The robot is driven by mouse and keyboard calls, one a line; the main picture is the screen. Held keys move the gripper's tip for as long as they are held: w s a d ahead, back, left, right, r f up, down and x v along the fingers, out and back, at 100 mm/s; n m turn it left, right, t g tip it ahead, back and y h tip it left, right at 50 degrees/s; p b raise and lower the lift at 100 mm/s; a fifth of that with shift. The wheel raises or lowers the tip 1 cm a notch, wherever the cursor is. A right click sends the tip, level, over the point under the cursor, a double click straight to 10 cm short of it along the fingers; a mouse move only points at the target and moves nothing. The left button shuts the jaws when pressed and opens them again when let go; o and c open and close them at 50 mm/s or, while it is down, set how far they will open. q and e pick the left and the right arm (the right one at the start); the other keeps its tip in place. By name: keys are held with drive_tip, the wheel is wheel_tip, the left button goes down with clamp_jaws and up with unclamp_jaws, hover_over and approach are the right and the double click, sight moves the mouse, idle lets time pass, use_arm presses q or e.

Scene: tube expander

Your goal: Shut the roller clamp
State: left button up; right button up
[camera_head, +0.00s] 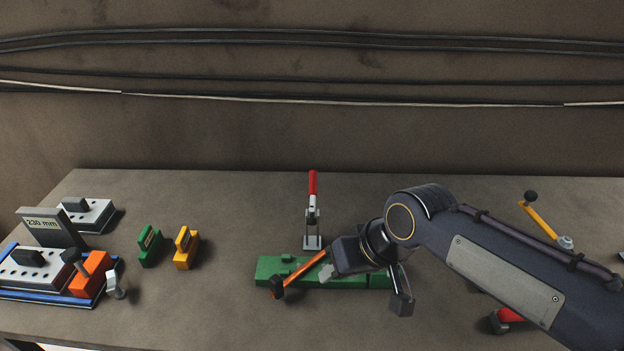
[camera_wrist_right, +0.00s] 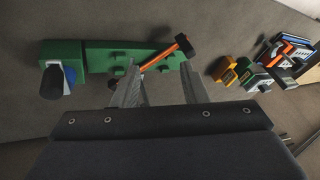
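A long green fixture (camera_head: 297,268) lies on the table in the middle of the head view; it also shows in the wrist view (camera_wrist_right: 97,57). A clamp with an upright red handle (camera_head: 313,184) and a metal base stands just behind it. An orange lever with a black end (camera_head: 303,275) lies slantwise over the fixture; it also shows in the wrist view (camera_wrist_right: 160,57). I cannot tell which of these is the roller clamp. My right gripper (camera_head: 365,287) is over the fixture's right part, fingers apart and seemingly empty (camera_wrist_right: 160,82). My left gripper is not in view.
Green (camera_head: 150,245) and yellow (camera_head: 186,247) blocks stand left of the fixture. A tray (camera_head: 40,292) with a "230 mm" sign (camera_head: 45,225) is at the far left. A yellow lever (camera_head: 540,220) and a red part (camera_head: 509,315) are at right, near my arm.

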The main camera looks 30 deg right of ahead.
drive_tip(key=w+d+r+m+g+h+p, duration=0.1)
drive_tip(key=w+d+r+h, duration=0.15)
drive_tip(key=w, duration=0.45)
drive_tip(key=w+d+r+m+h+p, duration=0.1)
drive_tip(key=w+d+r, duration=0.15)
drive_tip(key=w, duration=0.45)
drive_tip(key=m+g+h+p, duration=0.1)
drive_tip(key=m+h+p, duration=0.1)
drive_tip(key=h, duration=0.1)
hover_over(312, 174)
drive_tip(key=s+a, duration=0.1)
drive_tip(key=a, duration=0.1)
wheel_tip(312, 174, down, 3)
drive_tip(key=shift+s+f, duration=0.1)
drive_tip(key=p+x, duration=0.1)
drive_tip(key=x, duration=0.6)
drive_tip(key=shift+s+d, duration=0.1)
drive_tip(key=shift+s, duration=0.05)
drive_tip(key=shift+c, duration=0.3)
clamp_jaws()
